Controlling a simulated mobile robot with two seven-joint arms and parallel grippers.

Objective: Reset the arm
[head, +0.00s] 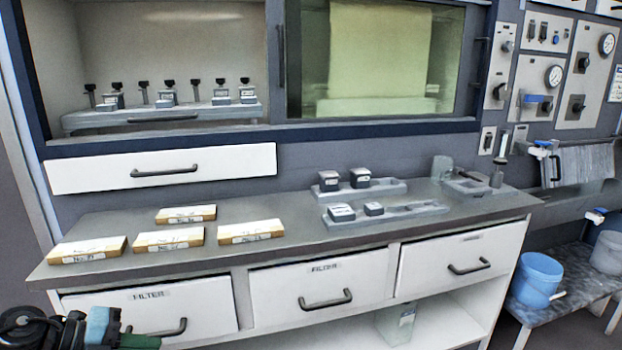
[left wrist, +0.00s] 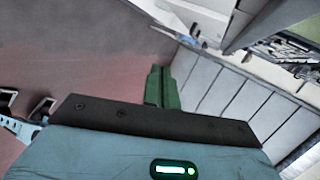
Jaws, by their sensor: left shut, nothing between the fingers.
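My left gripper (head: 140,341) is at the bottom left corner of the head view, in front of the counter and below its top, by the left drawer marked FILTER. Its green fingers point right. In the left wrist view the green fingers (left wrist: 161,88) are together with nothing between them, and no object is close to their tips. My right gripper is in neither view.
The grey counter (head: 300,228) carries several yellowish boxes (head: 170,238) at left and grey trays with small dark blocks (head: 341,212) at right. Drawer handles (head: 326,300) stick out in front. A blue bucket (head: 537,280) stands on a low bench at right.

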